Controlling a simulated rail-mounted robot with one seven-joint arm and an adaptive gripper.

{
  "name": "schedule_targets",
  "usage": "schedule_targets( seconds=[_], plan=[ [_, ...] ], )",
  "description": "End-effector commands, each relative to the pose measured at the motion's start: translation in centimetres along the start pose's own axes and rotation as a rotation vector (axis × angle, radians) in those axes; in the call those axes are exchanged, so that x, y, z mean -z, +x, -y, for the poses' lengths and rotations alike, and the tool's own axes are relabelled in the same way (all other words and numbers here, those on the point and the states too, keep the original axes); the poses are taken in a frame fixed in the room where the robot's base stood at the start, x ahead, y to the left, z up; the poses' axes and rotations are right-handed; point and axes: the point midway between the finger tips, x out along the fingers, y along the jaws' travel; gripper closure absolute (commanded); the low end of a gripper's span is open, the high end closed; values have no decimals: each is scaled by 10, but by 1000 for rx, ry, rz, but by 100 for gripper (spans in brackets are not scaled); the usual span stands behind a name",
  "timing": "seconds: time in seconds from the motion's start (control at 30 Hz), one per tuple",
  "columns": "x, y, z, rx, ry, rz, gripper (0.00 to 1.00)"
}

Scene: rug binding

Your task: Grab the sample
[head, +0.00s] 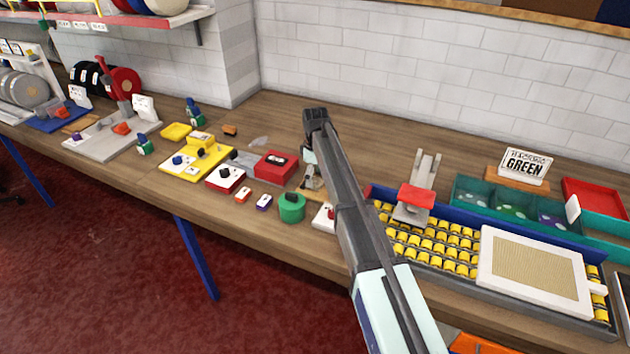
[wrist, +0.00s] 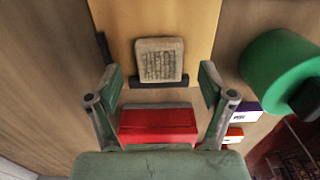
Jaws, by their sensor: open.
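The sample (wrist: 158,62) appears to be the small beige square with a woven, ribbed face in the wrist view. It stands at a dark ledge (wrist: 150,83) in front of a tan wooden board (wrist: 120,18). My gripper (wrist: 162,77) is open, with one finger on each side of the sample and clear gaps to it. Nothing is held. In the head view my gripper (head: 311,172) is low over the bench, partly hidden by my arm, and the sample cannot be made out clearly there.
A red box (head: 276,165) stands close by; it also shows between the finger bases in the wrist view (wrist: 158,124).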

Motion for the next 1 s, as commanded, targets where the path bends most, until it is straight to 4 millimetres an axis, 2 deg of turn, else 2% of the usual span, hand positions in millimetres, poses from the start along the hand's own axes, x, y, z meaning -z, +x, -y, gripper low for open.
schedule_targets(
  seconds=[0.13, 0.37, 0.43, 0.53, 0.57, 1.0],
  plan=[
    [0, 14, 0, 1, 0, 1, 19],
    [0, 18, 0, 0, 0, 0, 19],
    [0, 18, 0, 0, 0, 0, 36],
    [0, 18, 0, 0, 0, 0, 72],
    [0, 18, 0, 0, 0, 0, 78],
    [0, 16, 0, 0, 0, 0, 78]
  ],
)
